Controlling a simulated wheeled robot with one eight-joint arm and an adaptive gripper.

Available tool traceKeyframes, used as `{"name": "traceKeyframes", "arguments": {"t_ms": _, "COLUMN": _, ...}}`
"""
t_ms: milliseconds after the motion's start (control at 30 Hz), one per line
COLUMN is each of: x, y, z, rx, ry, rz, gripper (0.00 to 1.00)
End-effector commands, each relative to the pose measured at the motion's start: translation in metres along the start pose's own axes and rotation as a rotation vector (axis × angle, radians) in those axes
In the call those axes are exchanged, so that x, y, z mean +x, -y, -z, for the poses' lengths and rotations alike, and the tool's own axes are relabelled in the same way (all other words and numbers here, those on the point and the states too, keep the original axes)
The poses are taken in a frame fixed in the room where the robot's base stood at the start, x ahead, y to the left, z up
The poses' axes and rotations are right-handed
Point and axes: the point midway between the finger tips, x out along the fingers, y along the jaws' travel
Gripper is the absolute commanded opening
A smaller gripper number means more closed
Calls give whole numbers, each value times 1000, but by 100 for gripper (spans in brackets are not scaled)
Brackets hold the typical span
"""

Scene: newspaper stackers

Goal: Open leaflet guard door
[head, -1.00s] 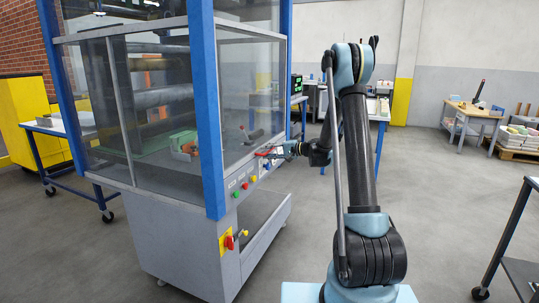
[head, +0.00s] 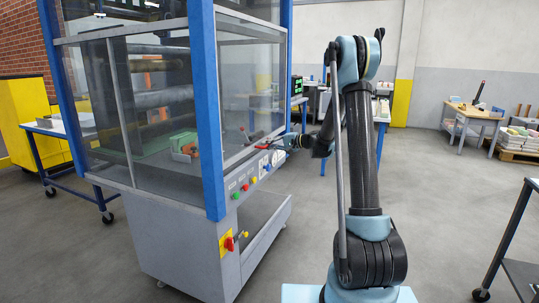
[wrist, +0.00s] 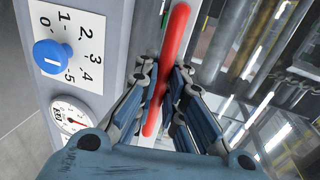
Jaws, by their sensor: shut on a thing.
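The leaflet machine's guard door (head: 252,92) is a clear panel in a grey frame on the machine's right side, between blue posts. Its red bar handle (head: 263,146) is near the panel's lower edge, above the control buttons. My gripper (head: 280,144) is at the handle. In the wrist view, the red handle (wrist: 172,70) runs between the fingers of my gripper (wrist: 165,85), which are shut on it. Whether the door stands slightly ajar is hard to tell.
A dial with a blue knob (wrist: 52,57) and a round gauge (wrist: 72,118) are close beside the gripper. Blue post (head: 207,110) and red switch (head: 229,243) are on the near corner. A dark cart (head: 510,240) stands at right. Open floor lies between.

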Motion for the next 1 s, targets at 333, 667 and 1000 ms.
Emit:
{"name": "traceKeyframes", "arguments": {"t_ms": 333, "x": -23, "y": 101, "z": 0, "rx": 1, "ry": -2, "rz": 1, "gripper": 0}}
{"name": "traceKeyframes", "arguments": {"t_ms": 667, "x": -46, "y": 209, "z": 1, "rx": 1, "ry": -2, "rz": 1, "gripper": 0}}
{"name": "traceKeyframes", "arguments": {"t_ms": 1000, "x": -68, "y": 317, "z": 2, "rx": 1, "ry": -3, "rz": 1, "gripper": 0}}
